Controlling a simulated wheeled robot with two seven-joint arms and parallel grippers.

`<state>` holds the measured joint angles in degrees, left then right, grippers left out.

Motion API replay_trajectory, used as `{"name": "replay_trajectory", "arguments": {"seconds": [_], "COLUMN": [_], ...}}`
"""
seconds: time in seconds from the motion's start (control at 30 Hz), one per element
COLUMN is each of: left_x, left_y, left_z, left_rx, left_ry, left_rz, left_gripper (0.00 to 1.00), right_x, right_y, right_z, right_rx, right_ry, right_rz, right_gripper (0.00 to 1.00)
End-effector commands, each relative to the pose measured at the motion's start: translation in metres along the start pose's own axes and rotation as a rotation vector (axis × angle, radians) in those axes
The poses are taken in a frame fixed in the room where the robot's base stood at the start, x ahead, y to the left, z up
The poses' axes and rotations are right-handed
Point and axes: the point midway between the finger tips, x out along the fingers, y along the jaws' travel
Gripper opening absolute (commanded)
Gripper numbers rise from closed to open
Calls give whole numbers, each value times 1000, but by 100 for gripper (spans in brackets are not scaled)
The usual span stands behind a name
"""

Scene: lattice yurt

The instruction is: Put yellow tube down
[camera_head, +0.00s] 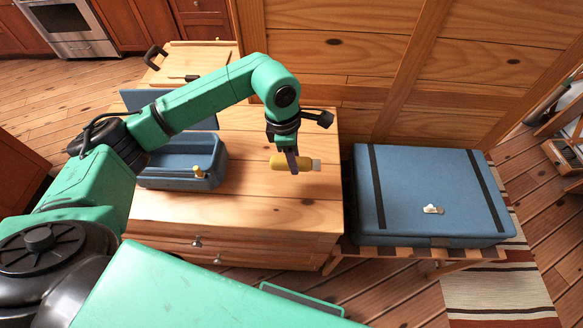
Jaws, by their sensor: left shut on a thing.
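The yellow tube (280,162) has a pale grey cap at its right end and lies sideways in the camera_head view. My left gripper (293,165) points down from above and is shut on the tube near its middle. The tube is over the right part of the wooden dresser top (265,205). I cannot tell whether it touches the wood or hangs just above it. My right gripper is not in view.
An open blue box (215,165) with a small yellow thing (199,172) stands left on the dresser, partly behind my arm. A blue case (435,185) with dark straps lies on a slatted bench at right. The dresser top around the tube is clear. A wooden wall rises behind.

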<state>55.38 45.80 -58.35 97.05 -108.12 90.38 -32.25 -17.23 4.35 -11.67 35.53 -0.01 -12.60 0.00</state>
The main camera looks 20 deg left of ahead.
Motion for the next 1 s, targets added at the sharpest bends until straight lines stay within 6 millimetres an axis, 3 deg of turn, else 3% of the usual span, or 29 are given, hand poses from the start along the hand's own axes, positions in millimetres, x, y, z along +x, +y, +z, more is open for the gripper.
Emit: {"name": "replay_trajectory", "arguments": {"seconds": [0.03,0.4,0.77,0.8,0.87,1.0], "left_x": [10,79,89,88,87,87], "left_y": [-1,-1,0,0,0,0], "left_z": [-2,-12,-13,-13,-13,-13], "left_rx": [-1,-1,1,1,1,1], "left_ry": [2,0,-1,-1,0,0], "left_rz": [-7,-3,1,1,0,0], "left_gripper": [0,0,0,52,74,74], "right_x": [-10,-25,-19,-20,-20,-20], "right_y": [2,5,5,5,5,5], "right_z": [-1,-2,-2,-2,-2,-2], "right_rx": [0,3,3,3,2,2], "right_ry": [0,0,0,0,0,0], "right_rz": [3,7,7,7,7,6], "right_gripper": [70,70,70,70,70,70]}}
